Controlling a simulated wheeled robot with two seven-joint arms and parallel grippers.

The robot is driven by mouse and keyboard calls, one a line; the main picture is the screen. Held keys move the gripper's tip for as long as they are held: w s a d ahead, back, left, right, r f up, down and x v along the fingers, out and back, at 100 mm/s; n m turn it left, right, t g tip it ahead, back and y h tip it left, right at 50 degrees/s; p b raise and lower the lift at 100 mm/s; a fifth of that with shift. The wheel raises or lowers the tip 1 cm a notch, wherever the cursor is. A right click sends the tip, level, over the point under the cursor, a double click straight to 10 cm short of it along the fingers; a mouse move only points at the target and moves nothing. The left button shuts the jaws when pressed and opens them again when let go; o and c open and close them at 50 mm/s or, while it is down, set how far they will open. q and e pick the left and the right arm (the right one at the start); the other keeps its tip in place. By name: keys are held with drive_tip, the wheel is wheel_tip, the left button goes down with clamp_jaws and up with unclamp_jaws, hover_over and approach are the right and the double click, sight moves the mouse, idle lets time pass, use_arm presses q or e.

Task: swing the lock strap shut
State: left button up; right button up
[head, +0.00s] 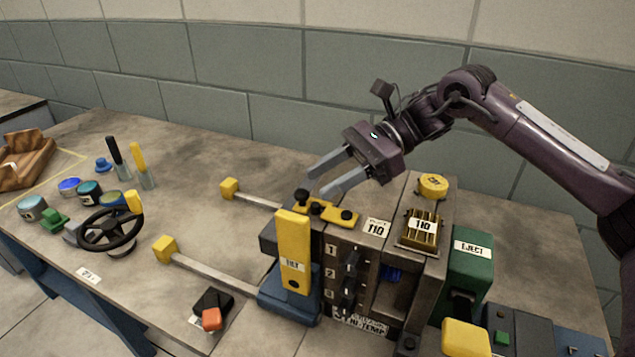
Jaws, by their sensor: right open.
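A short yellow strap (325,211) with dark knobs, which looks like the lock strap, lies on top of the dark mould block (340,240). A label reading 110 (376,227) is to its right. My right gripper (318,182) is open and empty. Its two fingers point down to the left, just above the strap's left end and its upright black knob (301,196). I cannot tell whether a finger touches the knob. My left gripper is not in view.
A tall yellow plate (294,252) stands at the block's front left. Two yellow-ended rods (165,249) (229,188) stick out leftward. A green EJECT box (470,262) stands right. A black handwheel (111,230), jars and tools are at the left. The bench middle is mostly clear.

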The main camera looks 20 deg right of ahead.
drive_tip(key=v, duration=0.4)
drive_tip(key=shift+d+r, duration=0.1)
drive_tip(key=shift+d, duration=0.05)
drive_tip(key=shift+w+d+r, duration=0.1)
drive_tip(key=shift+d, duration=0.3)
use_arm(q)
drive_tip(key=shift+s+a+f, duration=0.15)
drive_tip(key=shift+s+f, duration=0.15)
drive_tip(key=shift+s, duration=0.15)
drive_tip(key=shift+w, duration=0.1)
